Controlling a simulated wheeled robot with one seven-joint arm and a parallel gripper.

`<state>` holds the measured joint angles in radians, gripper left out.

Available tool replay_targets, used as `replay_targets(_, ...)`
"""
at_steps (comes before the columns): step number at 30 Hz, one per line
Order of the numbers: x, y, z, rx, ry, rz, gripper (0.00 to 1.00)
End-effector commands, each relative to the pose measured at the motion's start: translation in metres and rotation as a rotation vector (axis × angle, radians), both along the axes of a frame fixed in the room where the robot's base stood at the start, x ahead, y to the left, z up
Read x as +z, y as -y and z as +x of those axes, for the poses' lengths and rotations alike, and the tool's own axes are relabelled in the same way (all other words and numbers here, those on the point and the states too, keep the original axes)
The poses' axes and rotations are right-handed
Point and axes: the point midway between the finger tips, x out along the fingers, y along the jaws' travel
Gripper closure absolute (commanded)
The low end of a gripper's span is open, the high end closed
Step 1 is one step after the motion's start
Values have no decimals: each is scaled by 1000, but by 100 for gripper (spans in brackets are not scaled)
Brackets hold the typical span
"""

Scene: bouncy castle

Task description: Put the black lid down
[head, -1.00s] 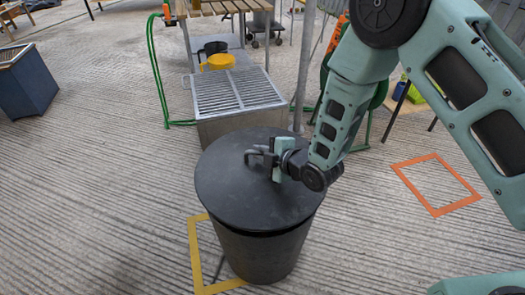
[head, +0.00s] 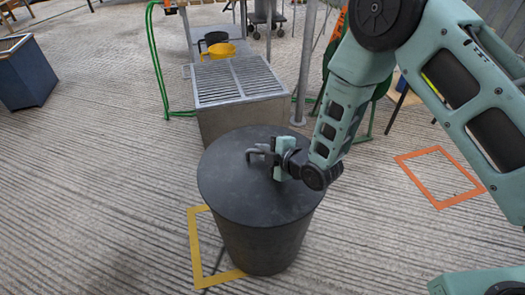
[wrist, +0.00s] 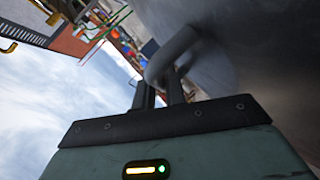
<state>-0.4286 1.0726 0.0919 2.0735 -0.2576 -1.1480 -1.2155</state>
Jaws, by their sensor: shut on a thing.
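The round black lid (head: 240,190) lies level on top of the black bin (head: 262,245); I see no clear gap between them. Its bent grey handle (head: 254,153) stands at the lid's top. My gripper (head: 270,157) comes in from the right, low over the lid, and is shut on the handle. In the wrist view, the gripper's fingers (wrist: 160,95) close around the handle (wrist: 172,55), beside the dark lid surface (wrist: 255,50). The fingertips are partly hidden by the handle.
An orange floor outline (head: 440,178) lies empty at right. A grated metal basin (head: 240,112) stands close behind the bin. A blue planter (head: 25,75) stands far left. The left floor is clear.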

Motion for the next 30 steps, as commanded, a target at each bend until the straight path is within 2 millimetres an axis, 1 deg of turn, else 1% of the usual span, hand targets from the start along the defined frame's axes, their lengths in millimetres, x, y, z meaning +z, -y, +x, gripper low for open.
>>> replay_targets(18,-11,0,0,0,2,1,100)
replay_targets(19,-11,0,0,0,2,1,85)
replay_targets(20,-10,0,0,0,2,1,77)
replay_targets(21,-10,0,0,0,2,2,66)
replay_targets(22,-10,0,0,0,2,2,62)
replay_targets(30,-12,0,0,0,-1,-1,62)
